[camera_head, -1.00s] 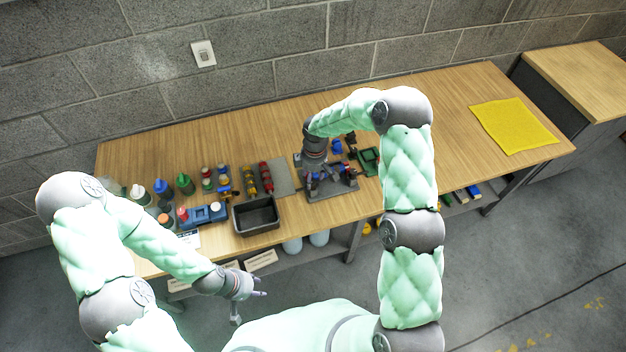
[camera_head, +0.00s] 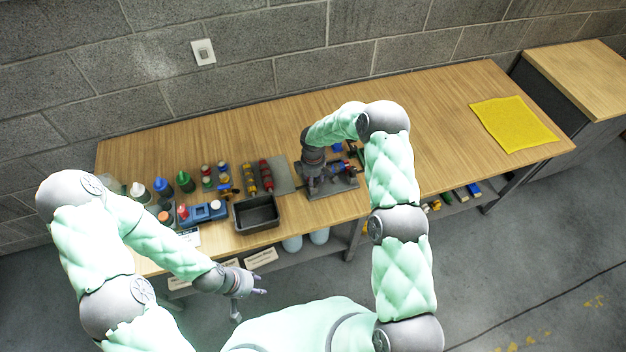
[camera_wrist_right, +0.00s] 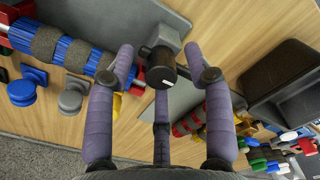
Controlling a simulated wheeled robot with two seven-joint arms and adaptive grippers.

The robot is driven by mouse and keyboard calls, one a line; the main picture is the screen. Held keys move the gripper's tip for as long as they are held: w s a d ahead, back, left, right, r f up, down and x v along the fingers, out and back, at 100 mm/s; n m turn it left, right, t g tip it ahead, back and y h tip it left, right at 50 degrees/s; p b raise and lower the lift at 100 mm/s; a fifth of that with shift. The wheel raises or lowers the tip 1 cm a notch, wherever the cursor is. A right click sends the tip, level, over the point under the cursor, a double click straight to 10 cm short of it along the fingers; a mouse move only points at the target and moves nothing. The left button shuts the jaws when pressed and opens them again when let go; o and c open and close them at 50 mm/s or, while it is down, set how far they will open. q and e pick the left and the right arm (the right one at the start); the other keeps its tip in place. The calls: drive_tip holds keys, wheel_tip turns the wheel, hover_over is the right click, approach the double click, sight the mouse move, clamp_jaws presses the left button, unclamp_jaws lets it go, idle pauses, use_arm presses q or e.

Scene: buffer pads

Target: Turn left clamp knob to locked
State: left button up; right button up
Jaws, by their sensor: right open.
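The right wrist view shows a black knob (camera_wrist_right: 160,66) with a short white mark on its face, on a dark grey body above a grey plate (camera_wrist_right: 187,97). I cannot tell whether it is locked. My right gripper (camera_wrist_right: 165,72) is open, with purple fingers on either side of the knob and a third below it; I see no clear contact. In the head view my right gripper (camera_head: 316,183) is over the left part of the dark clamp fixture (camera_head: 340,187), and the knob is hidden. My left gripper (camera_head: 250,284) is open and empty in front of the table.
A black bin (camera_head: 256,214) stands left of the fixture. The table's right side is clear up to a yellow mat (camera_head: 513,124).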

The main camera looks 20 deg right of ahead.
drive_tip(key=shift+f, duration=0.15)
drive_tip(key=shift+c, duration=0.2)
clamp_jaws()
drive_tip(key=shift+f+m+b, duration=0.1)
drive_tip(key=shift+m+b, duration=0.3)
drive_tip(key=m+b, duration=0.3)
drive_tip(key=shift+f+b, duration=0.15)
drive_tip(key=shift+b, duration=0.2)
drive_tip(key=m+b, duration=0.3)
drive_tip(key=m, duration=0.1)
drive_tip(key=shift+s+m, duration=0.1)
drive_tip(key=shift+m, duration=0.3)
drive_tip(key=m+b, duration=0.3)
drive_tip(key=m, duration=0.1)
drive_tip(key=shift+a+m, duration=0.1)
drive_tip(key=shift+m, duration=0.2)
drive_tip(key=m+b, duration=0.2)
drive_tip(key=m, duration=0.2)
drive_tip(key=shift+s+m, duration=0.1)
drive_tip(key=shift+m, duration=0.2)
drive_tip(key=shift+a, duration=0.1)
